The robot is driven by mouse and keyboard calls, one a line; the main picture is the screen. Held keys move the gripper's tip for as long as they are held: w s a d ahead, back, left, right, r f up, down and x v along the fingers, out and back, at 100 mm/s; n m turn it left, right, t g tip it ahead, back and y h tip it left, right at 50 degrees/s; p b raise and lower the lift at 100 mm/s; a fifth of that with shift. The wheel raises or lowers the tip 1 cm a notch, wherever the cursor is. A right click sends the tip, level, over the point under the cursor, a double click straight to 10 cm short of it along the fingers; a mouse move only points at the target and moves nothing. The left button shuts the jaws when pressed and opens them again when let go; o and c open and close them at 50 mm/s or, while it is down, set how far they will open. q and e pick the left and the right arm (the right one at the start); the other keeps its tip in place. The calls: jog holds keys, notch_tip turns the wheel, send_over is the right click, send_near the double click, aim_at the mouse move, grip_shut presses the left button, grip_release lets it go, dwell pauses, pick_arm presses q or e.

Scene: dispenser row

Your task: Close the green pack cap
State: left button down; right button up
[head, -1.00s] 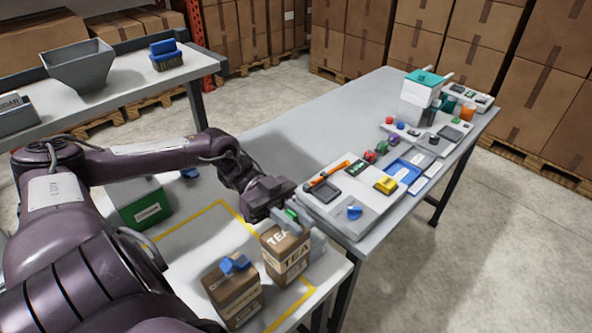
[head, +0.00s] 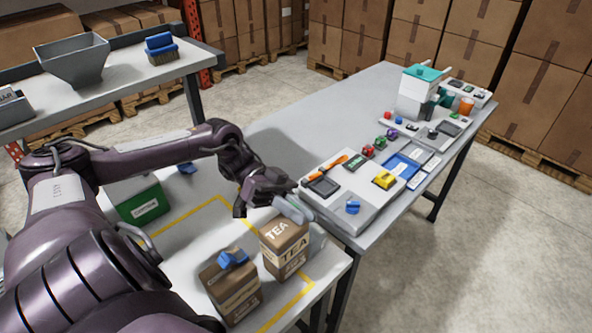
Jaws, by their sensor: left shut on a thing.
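My left gripper (head: 292,208) is at the top of the brown TEA pack (head: 285,246), with its grey fingers pointing down to the right. It is shut at the pack's top, where a green cap showed earlier; the fingers now hide that cap, so its position cannot be seen. A second brown pack (head: 231,288) stands to the left with a blue cap (head: 233,259) on top. A green pack (head: 143,204) with a white label stands further left, partly behind my arm. My right gripper is not in view.
A grey item (head: 317,241) stands close behind the TEA pack. A yellow line (head: 185,216) marks the white worktop. The adjoining grey table holds a board (head: 345,212) with a yellow block (head: 383,180) and a blue knob (head: 352,207). A grey hopper (head: 74,61) stands on the back-left shelf.

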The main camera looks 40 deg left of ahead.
pick_arm(q)
jog(key=shift+w+n, duration=0.25)
jog(key=shift+n, duration=0.85)
jog(key=c, duration=1.5)
grip_release()
jog(key=shift+o, duration=0.2)
jog(key=shift+f, duration=0.1)
jog(key=shift+a+b, duration=0.15)
jog(key=shift+b, duration=0.2)
jog(key=a+b, duration=0.7)
jog(key=b, duration=0.8)
jog(key=shift+w+a, duration=0.25)
